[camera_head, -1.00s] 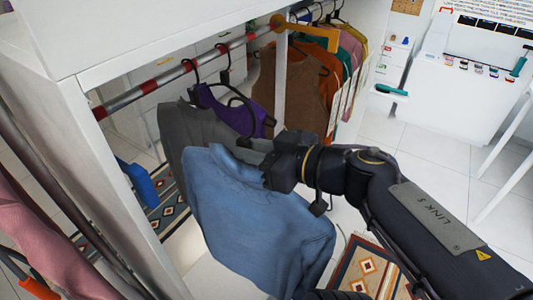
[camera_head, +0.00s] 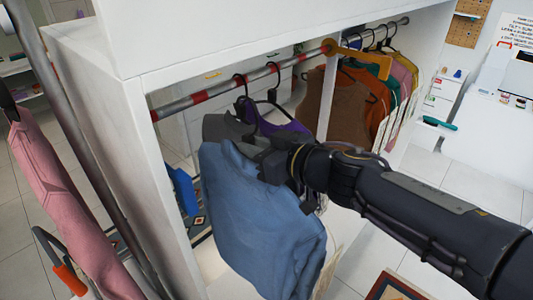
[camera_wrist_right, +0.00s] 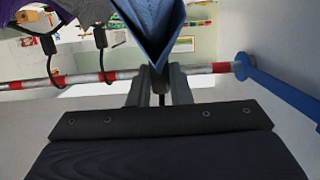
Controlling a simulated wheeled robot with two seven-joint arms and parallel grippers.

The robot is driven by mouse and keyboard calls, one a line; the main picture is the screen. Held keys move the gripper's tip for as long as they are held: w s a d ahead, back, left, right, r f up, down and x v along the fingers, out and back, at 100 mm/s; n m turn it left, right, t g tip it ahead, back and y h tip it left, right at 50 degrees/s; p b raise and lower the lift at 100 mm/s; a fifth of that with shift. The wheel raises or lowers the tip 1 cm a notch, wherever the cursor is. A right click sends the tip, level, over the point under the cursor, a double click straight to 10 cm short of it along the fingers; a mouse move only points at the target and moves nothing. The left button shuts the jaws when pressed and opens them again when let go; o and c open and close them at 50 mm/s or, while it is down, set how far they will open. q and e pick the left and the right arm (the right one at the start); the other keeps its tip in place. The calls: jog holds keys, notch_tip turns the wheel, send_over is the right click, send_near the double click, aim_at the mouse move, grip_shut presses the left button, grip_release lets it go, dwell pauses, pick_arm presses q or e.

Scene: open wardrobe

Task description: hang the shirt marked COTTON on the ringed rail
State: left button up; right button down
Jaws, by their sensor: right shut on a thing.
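My right gripper (camera_head: 268,162) is shut at the top of a blue long-sleeved shirt (camera_head: 250,215), which hangs below it in front of the wardrobe opening. The shirt's collar also shows between the fingers in the right wrist view (camera_wrist_right: 155,28). No COTTON mark is readable on it. The rail with red and grey rings (camera_head: 200,97) runs above and behind the shirt; it also shows in the right wrist view (camera_wrist_right: 75,78), beyond the fingertips. The shirt's hanger is mostly hidden by the gripper. My left gripper is not in view.
A grey garment (camera_head: 222,128) and a purple one (camera_head: 275,124) hang from the ringed rail beside the blue shirt. Past an orange bracket (camera_head: 372,63), brown and other garments (camera_head: 330,100) hang on another section. A white side panel (camera_head: 165,190) stands left; a pink garment (camera_head: 60,190) hangs outside.

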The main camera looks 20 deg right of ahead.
jog(key=shift+w+a+r+b+x, duration=0.1)
jog(key=shift+r+b+x, duration=0.5)
jog(key=shift+x, duration=2)
jog(key=shift+w+a+r+b+x, duration=0.1)
jog(key=shift+r+b+x, duration=0.45)
jog(key=shift+x, duration=2.05)
jog(key=shift+w+a+r+b+x, duration=0.1)
jog(key=shift+r+b+x, duration=0.5)
jog(key=shift+x, duration=2)
jog(key=shift+f, duration=0.2)
jog(key=shift+f+b, duration=1.35)
jog(key=shift+b, duration=0.2)
jog(key=shift+f+b, duration=0.4)
jog(key=shift+f, duration=0.1)
jog(key=c, duration=1.3)
grip_release()
jog(key=shift+d, duration=0.1)
jog(key=shift+o, duration=0.2)
